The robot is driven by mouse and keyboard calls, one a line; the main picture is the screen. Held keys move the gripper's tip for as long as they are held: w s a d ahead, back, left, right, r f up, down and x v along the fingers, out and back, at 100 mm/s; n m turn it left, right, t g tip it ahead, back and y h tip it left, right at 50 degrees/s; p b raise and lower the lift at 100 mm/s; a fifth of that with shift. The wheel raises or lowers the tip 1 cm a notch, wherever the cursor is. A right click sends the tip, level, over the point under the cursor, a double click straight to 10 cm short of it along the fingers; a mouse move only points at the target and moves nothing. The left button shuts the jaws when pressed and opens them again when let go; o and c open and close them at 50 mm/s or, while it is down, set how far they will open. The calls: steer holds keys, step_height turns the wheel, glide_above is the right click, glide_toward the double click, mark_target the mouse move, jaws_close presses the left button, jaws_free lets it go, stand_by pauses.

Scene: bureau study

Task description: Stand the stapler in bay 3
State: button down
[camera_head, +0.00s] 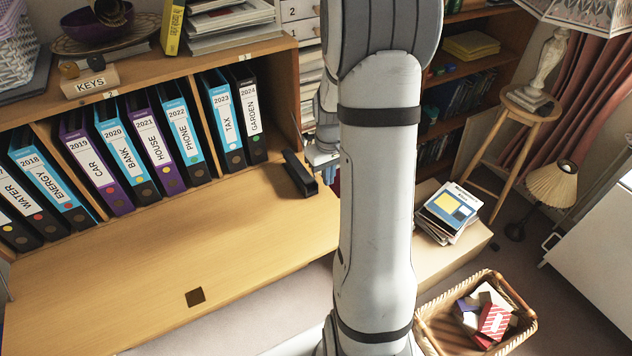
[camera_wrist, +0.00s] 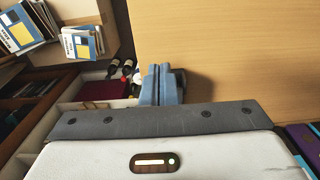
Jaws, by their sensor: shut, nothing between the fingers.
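The black stapler (camera_head: 299,173) is a long dark shape on the wooden desk top (camera_head: 240,215), near its right end, in front of the binders. My gripper is just right of it in the head view, mostly hidden behind my arm. In the wrist view my gripper (camera_wrist: 162,72) has its blue-grey fingers together, with nothing between them. A dark shape shows just behind the fingers there; I cannot tell if it is the stapler. The right bay (camera_head: 190,92) of the shelf holds the TAX and GARDEN binders.
Several binders (camera_head: 125,150) fill the bays along the back of the desk. The desk's middle and left are clear except for a small dark square (camera_head: 195,297). A basket (camera_head: 520,340) and a magazine stack (camera_head: 447,210) are at right.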

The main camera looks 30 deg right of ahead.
mark_target(320, 197)
step_height(320, 197, down, 10)
steer(key=shift+r+p, duration=0.25)
steer(key=shift+p, duration=0.1)
steer(key=shift+w+p, duration=0.6)
steer(key=shift+w, duration=1.35)
steer(key=shift+a, duration=0.1)
